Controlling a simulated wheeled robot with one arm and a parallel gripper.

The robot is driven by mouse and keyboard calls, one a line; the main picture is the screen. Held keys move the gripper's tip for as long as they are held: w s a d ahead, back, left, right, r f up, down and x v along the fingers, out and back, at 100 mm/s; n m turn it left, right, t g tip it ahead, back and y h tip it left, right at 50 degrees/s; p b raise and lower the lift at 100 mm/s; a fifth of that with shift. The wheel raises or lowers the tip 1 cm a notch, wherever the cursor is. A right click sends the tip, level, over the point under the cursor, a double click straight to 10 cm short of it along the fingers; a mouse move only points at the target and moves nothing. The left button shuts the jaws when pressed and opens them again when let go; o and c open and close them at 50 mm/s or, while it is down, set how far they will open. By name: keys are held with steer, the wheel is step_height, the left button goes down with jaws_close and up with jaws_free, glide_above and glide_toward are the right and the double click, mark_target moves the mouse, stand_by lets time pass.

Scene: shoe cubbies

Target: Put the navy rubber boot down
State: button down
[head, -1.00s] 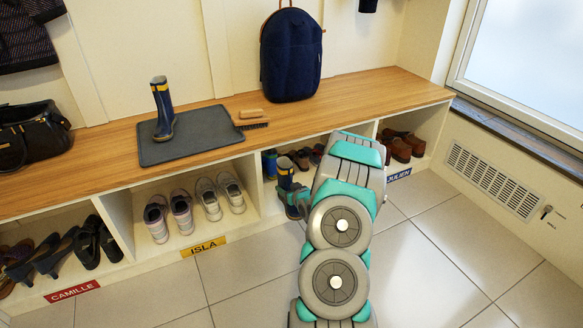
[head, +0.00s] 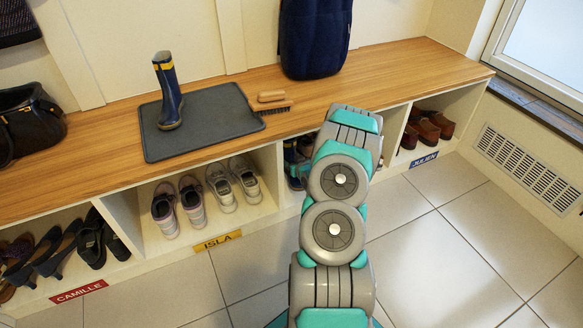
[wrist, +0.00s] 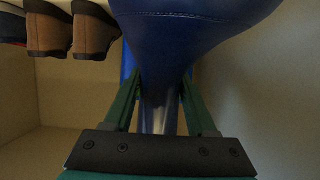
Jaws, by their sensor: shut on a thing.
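A navy rubber boot (wrist: 195,30) fills the top middle of the wrist view. My gripper (wrist: 162,100) is shut on it, with a green finger on each side. In the head view, my arm hides most of my gripper and the held boot at the cubby between the ISLA and JULIEN labels. A matching navy boot with a yellow band (head: 168,92) stands upright on the grey mat (head: 225,122) on the bench. Whether the held boot touches the cubby floor cannot be told.
Brown shoes (wrist: 70,35) are close left of the held boot in the wrist view; a bright blue thing shows behind it. Pale sneakers (head: 205,195) fill the ISLA cubby. A brush (head: 270,106) and navy backpack (head: 315,40) are on the bench. Floor at right is clear.

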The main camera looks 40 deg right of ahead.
steer(key=shift+f, duration=2.3)
steer(key=shift+f, duration=0.2)
steer(key=shift+c, duration=1)
jaws_free()
steer(key=shift+r, duration=0.15)
steer(key=v, duration=1.2)
